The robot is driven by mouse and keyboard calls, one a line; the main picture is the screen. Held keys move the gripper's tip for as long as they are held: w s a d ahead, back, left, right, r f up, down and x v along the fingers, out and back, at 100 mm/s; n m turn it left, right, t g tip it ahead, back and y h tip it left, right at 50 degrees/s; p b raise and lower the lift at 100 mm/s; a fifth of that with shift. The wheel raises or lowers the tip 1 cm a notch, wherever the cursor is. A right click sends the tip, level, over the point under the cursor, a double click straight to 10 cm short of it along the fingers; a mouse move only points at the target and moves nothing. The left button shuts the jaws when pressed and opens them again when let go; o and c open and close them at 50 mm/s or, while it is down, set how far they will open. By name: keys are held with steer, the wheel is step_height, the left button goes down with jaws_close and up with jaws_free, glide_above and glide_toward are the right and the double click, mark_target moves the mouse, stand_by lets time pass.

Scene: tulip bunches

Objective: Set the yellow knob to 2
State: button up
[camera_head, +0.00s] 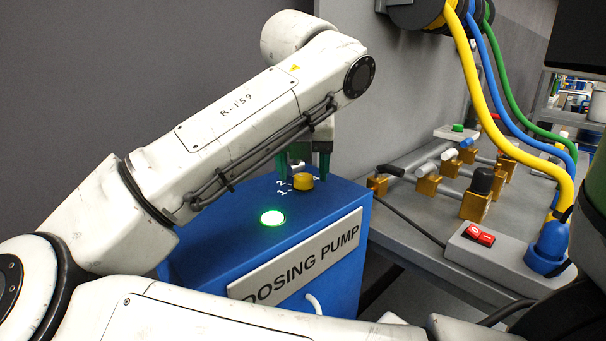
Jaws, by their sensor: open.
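The yellow knob (302,181) sits on top of the blue dosing pump box (335,213), near its back edge. White scale marks and digits are printed on the box around the knob; a 2 shows to its left. The knob's exact setting is too small to read. My gripper (303,172) has green fingers and points down over the knob. Its two fingers are apart, one to the left and one to the right of the knob, and open. Whether they touch the knob cannot be told.
A lit green button (272,218) is on the box top in front of the knob. To the right, a grey bench (425,225) carries brass valves, a red switch (480,234) and a blue connector (549,248). Yellow, blue and green hoses hang at the right. A grey wall stands behind.

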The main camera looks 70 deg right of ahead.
steer(key=shift+d+f, duration=0.2)
steer(key=shift+f, duration=0.25)
steer(key=c, duration=1)
steer(key=shift+b, duration=0.3)
steer(key=shift+c, duration=0.2)
